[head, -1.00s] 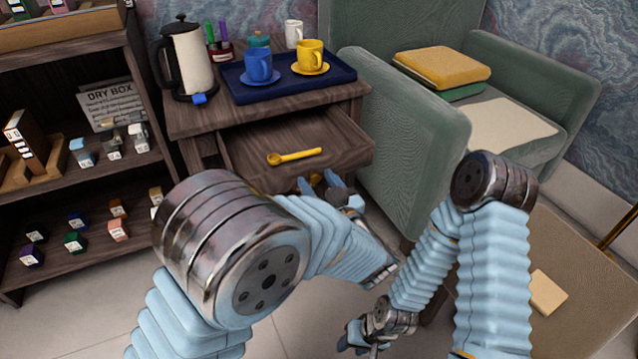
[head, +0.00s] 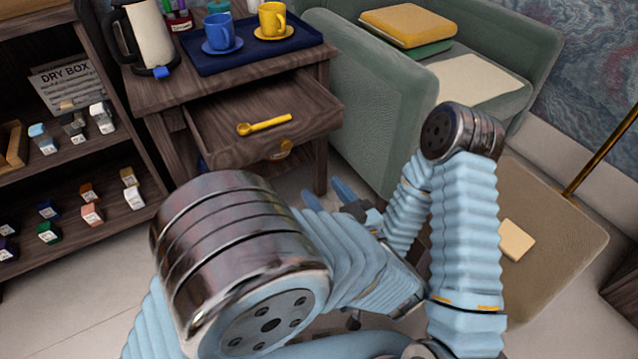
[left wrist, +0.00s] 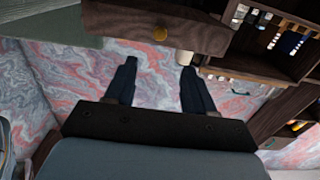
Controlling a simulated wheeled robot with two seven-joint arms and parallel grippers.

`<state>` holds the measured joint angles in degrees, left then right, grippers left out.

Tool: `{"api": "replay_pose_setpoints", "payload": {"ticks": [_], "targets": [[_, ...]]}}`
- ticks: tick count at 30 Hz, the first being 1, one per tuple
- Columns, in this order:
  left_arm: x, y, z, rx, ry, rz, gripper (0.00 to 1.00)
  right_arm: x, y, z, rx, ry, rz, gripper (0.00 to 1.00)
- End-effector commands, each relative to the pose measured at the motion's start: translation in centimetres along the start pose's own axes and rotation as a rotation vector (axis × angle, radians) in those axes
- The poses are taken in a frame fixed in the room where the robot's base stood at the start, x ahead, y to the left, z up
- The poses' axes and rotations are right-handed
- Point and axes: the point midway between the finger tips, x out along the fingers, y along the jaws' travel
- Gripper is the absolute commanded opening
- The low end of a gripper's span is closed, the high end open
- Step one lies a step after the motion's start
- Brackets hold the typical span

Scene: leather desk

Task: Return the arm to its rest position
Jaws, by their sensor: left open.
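My left gripper (head: 329,196) is in front of the side table, to the right of and below the open drawer's knob (head: 281,149). It is clear of the drawer (head: 225,152). In the left wrist view the same gripper (left wrist: 158,66) has its two dark fingers spread with nothing between them. The drawer front (left wrist: 190,35) with its round knob shows beyond the fingertips. My right forearm passes behind my left arm, and the right gripper is almost wholly hidden there.
A yellow spoon (head: 264,125) lies in the open drawer. A blue tray (head: 300,58) with a blue cup (head: 220,35) and a yellow cup (head: 272,20) stands on the table. A green armchair (head: 375,85) is at right, a shelf (head: 75,240) at left.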

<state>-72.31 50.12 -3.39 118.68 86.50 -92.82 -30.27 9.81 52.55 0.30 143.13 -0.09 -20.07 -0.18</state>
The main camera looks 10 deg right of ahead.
Motion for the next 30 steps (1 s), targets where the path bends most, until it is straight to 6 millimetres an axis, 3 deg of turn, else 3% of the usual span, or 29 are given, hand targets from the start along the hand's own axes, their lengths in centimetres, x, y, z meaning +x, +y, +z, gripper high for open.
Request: {"api": "replay_pose_setpoints", "payload": {"ticks": [13,17,20,24,27,30], "targets": [[0.1,0.0,0.0,0.0,-0.001,0.0,0.54,0.0,0.0,0.0,0.0,0.0,0.0,0.43],[2.6,-0.2,1.1,0.006,-0.042,0.021,0.54,-0.6,-0.3,0.0,-0.001,-0.001,0.0,0.43],[7.2,-1.1,4.0,0.013,-0.15,0.079,0.54,-1.6,-0.7,0.1,-0.002,-0.001,-0.001,0.43],[13.0,-4.9,11.6,0.015,-0.436,0.193,0.54,-3.5,-1.6,0.1,-0.005,-0.003,-0.003,0.43],[13.7,-9.4,17.5,-0.003,-0.698,0.257,0.54,-4.7,-2.2,0.2,-0.007,-0.005,-0.005,0.43],[11.4,-14.3,22.4,-0.041,-0.974,0.305,0.54,-5.8,-2.7,0.3,-0.009,-0.007,-0.006,0.43]]}}
